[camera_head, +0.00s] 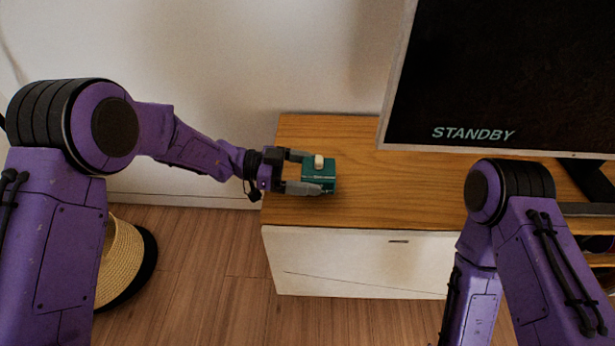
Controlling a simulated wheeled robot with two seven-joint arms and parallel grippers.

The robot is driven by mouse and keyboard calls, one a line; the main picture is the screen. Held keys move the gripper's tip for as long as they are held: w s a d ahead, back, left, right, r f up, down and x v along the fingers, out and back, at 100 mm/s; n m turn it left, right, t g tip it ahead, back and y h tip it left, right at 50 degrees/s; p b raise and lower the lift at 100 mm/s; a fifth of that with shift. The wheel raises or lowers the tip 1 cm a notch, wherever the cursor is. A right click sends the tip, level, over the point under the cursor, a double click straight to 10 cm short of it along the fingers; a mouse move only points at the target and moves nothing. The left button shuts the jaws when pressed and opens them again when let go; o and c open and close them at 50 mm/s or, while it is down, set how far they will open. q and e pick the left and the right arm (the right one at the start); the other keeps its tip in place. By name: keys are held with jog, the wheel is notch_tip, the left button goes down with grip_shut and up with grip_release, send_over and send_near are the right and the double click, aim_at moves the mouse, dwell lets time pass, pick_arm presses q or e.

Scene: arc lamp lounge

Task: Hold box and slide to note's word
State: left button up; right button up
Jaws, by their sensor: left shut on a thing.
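A small teal box (319,180) sits on the left end of the wooden cabinet top (370,195). A cream slider knob (319,161) stands up from the top of the box. My left gripper (306,173) reaches in from the left and is shut on the box, one finger at the far side and one at the near side. A screen (500,75) at the upper right shows the word STANDBY (473,133). Markings on the box are too small to read. No paper note shows. My right arm is at the lower right; its gripper is out of the picture.
The cabinet has a white front (350,262) and open shelves at the right. The screen's dark stand (590,185) rests on its top. The wood between box and stand is clear. A woven basket (120,262) stands on the floor at left.

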aim_at(308, 173)
pick_arm(q)
jog(key=shift+w+f+b, duration=1)
jog(key=shift+w+f, duration=0.15)
jog(key=shift+w, duration=0.2)
pick_arm(e)
notch_tip(308, 173, down, 2)
jog(key=shift+f, duration=0.25)
pick_arm(q)
jog(key=shift+f, duration=0.35)
pick_arm(e)
jog(key=shift+f, duration=0.1)
jog(key=shift+o, duration=0.2)
